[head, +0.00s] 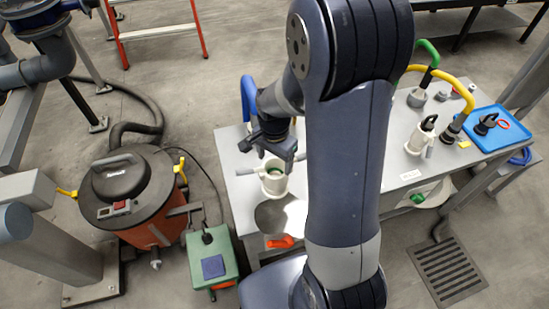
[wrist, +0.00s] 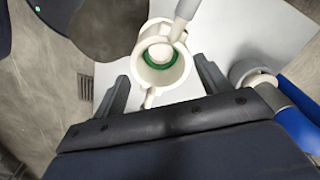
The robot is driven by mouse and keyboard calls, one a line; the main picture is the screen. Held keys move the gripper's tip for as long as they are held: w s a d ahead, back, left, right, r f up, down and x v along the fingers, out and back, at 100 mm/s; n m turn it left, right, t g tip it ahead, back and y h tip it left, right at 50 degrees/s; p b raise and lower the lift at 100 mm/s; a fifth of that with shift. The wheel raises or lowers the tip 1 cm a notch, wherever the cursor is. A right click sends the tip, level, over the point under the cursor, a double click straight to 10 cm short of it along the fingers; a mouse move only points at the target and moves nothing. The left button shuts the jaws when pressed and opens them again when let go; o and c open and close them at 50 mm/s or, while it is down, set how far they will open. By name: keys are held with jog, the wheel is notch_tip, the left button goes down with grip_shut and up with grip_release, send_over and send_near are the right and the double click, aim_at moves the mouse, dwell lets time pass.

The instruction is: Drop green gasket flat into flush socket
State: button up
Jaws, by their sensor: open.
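A cream cup-shaped socket (head: 273,181) with side handles stands at the left end of the grey bench; it also shows in the wrist view (wrist: 145,78). The green gasket (wrist: 158,68) is inside it, seen as a green arc around a paler round centre. Part of the ring is hidden, and I cannot tell whether it lies fully flat. In the head view only a little green shows inside the cup. My gripper (head: 272,150) is open just above the socket. In the wrist view its two fingers (wrist: 160,72) are apart on either side of the cup, holding nothing.
A blue hose (head: 248,97) rises behind my gripper. A cream handled fitting (head: 420,137) and a blue tray (head: 484,147) with a red ring are at the right. An orange piece (head: 281,241) is at the front. A drum vacuum (head: 130,195) stands left of the bench.

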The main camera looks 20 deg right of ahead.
notch_tip(320, 180, up, 11)
dwell(0.4)
jog(key=shift+f, duration=0.25)
notch_tip(320, 180, down, 11)
jog(key=shift+r, duration=0.1)
jog(key=shift+r+p, duration=1.1)
jog(key=shift+r, duration=0.4)
